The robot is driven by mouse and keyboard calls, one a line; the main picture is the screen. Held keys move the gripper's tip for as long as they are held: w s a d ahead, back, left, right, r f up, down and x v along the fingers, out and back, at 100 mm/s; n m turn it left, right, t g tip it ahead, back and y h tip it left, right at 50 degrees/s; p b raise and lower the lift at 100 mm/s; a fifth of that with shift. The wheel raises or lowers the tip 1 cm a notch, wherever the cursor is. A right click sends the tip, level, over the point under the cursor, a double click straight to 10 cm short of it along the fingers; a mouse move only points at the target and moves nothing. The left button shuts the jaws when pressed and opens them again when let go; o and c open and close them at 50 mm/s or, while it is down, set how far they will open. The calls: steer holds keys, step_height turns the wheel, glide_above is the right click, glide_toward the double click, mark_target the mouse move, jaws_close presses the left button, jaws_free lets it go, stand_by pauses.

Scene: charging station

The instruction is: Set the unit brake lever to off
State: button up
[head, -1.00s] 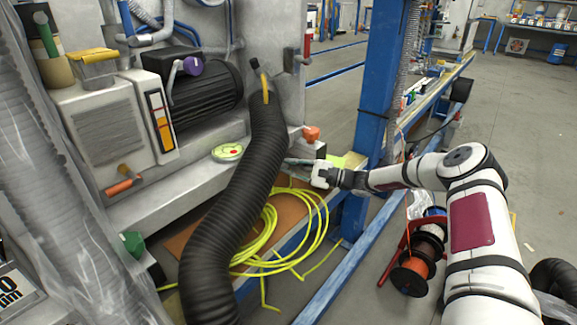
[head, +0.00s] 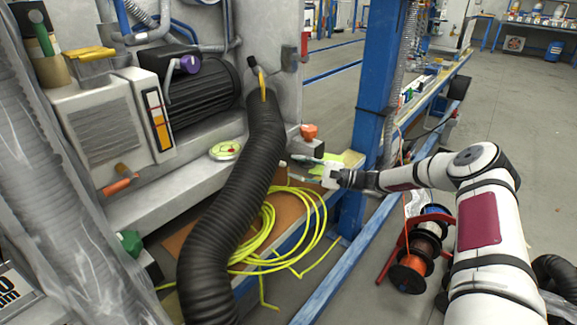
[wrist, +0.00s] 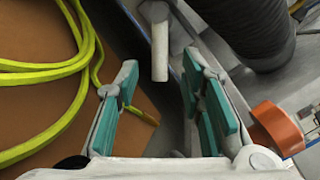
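A pale rod-like lever end (wrist: 160,48) points toward my gripper (wrist: 160,88) in the wrist view. It is ahead of and roughly between the two teal-padded fingers, with space on both sides. My gripper is open and empty. In the head view my gripper (head: 308,164) is at the right end of the machine ledge, just below an orange knob (head: 309,131) on a small grey box. The orange knob also shows at the right in the wrist view (wrist: 278,128).
A thick black ribbed hose (head: 228,205) runs down left of my gripper. Coiled yellow cable (head: 262,235) lies below on a brown board. A blue post (head: 375,90) stands close behind my arm.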

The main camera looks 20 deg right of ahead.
steer(key=v, duration=0.8)
steer(key=shift+d, duration=0.1)
steer(key=shift+c, duration=0.2)
steer(key=c, duration=0.4)
steer(key=r+n+p, duration=0.1)
steer(key=n, duration=0.1)
steer(key=r+n+g+h+p, duration=0.1)
steer(key=r+n+p, duration=0.1)
steer(key=w+r+n+g+p, duration=0.1)
steer(key=r+n, duration=0.1)
steer(key=shift+a+r+n+h, duration=0.15)
steer(key=shift+a+n+h, duration=0.15)
steer(key=shift+n, duration=0.1)
jaws_close()
step_height(320, 180, up, 6)
steer(key=w+d+n+g+h+p, duration=0.15)
steer(key=n+h+p, duration=0.3)
steer(key=n, duration=0.45)
steer(key=w+a+f+b, duration=0.1)
steer(key=w+a+f, duration=0.1)
steer(key=a, duration=0.3)
steer(key=w+a+f+n+b, duration=0.1)
steer(key=w+a+f, duration=0.1)
steer(key=a+f, duration=0.2)
steer(key=shift+w+a+f+t+b, duration=0.3)
steer(key=shift+w+a+f+t, duration=0.05)
steer(key=shift+a, duration=0.05)
